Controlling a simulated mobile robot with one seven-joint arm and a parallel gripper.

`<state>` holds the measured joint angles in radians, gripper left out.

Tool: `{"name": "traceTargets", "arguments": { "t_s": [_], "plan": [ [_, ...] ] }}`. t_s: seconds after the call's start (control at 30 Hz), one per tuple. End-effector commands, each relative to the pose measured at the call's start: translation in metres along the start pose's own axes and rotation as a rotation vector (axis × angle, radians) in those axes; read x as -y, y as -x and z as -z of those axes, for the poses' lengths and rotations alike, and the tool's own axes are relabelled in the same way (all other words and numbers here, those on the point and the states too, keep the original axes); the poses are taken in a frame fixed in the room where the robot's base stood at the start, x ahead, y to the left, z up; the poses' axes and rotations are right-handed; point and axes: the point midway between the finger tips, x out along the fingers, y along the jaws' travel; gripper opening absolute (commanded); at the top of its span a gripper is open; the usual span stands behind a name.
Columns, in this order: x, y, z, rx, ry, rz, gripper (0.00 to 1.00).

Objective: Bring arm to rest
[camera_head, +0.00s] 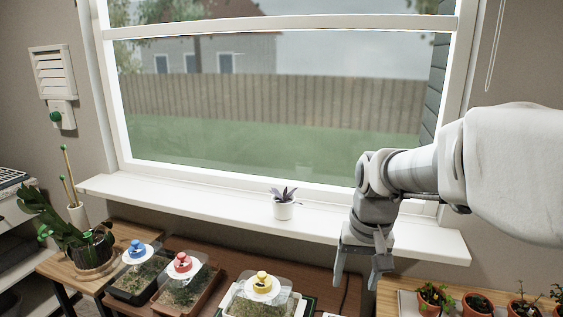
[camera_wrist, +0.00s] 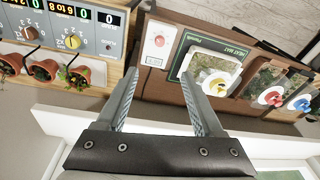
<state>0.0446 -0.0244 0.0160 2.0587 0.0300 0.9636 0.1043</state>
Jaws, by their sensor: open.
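My gripper (camera_head: 358,277) hangs from my arm at the right of the head view, pointing down in front of the white window sill. In the wrist view its two fingers (camera_wrist: 156,100) are spread apart with nothing between them. Beyond the fingertips is the wooden bench (camera_wrist: 160,90), with a small panel bearing a red knob (camera_wrist: 158,41). The gripper appears apart from the bench and the pots.
A small potted plant (camera_head: 284,207) stands on the sill (camera_head: 330,222). Trays with blue (camera_head: 137,250), red (camera_head: 182,263) and yellow (camera_head: 262,284) knobbed lids stand below. Several terracotta pots (camera_head: 478,304) are at lower right. A leafy plant (camera_head: 92,250) stands left.

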Motion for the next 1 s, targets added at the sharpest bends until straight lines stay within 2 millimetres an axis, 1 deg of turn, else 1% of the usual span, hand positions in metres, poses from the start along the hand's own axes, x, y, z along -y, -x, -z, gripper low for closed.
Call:
{"name": "traceTargets", "arguments": {
  "t_s": [0.03,0.1,0.2,0.4,0.53,0.7,0.83,1.0],
  "plan": [
    [0.000,0.024,-0.010,-0.032,0.012,0.001,0.69],
    [-0.001,0.043,-0.024,-0.068,0.029,0.002,0.69],
    [-0.002,0.068,-0.044,-0.121,0.051,0.004,0.69],
    [-0.006,0.108,-0.085,-0.225,0.097,0.006,0.69],
    [-0.009,0.123,-0.108,-0.284,0.124,0.006,0.69],
    [-0.011,0.132,-0.127,-0.334,0.145,0.006,0.69],
    [-0.012,0.133,-0.132,-0.347,0.152,0.006,0.69],
    [-0.012,0.132,-0.133,-0.348,0.152,0.006,0.69]
  ]
}}
